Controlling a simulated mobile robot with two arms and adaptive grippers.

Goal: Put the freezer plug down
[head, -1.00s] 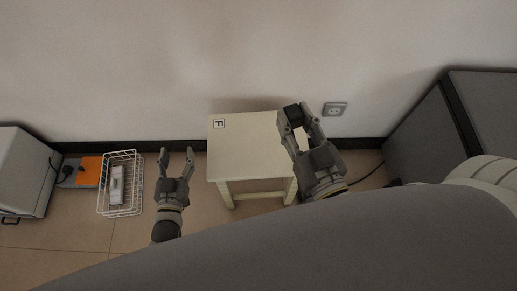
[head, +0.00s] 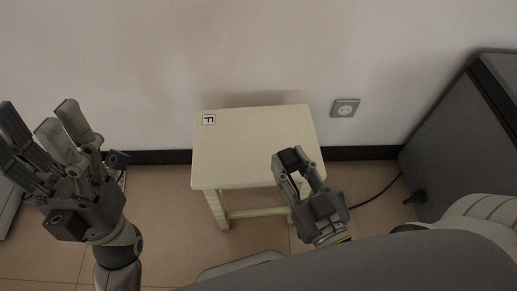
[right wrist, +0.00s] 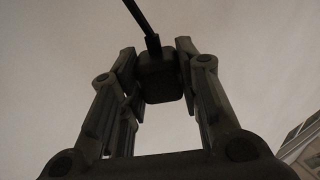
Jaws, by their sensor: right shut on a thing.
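The freezer plug (head: 291,158) is a small black block. My right gripper (head: 293,164) is shut on it, over the front right part of a cream stool (head: 235,160) with an "F" label (head: 208,119). I cannot tell whether the plug touches the stool top. In the right wrist view the plug (right wrist: 160,78) sits between both fingers (right wrist: 160,85), its black cord (right wrist: 141,18) running up and away. My left gripper (head: 38,120) is open and empty at the left, large in the head view.
A wall socket (head: 345,108) is above and right of the stool, with nothing in it. A dark grey cabinet (head: 455,145) stands at the right, a black cable (head: 378,193) on the floor beside it. Most of the stool top is bare.

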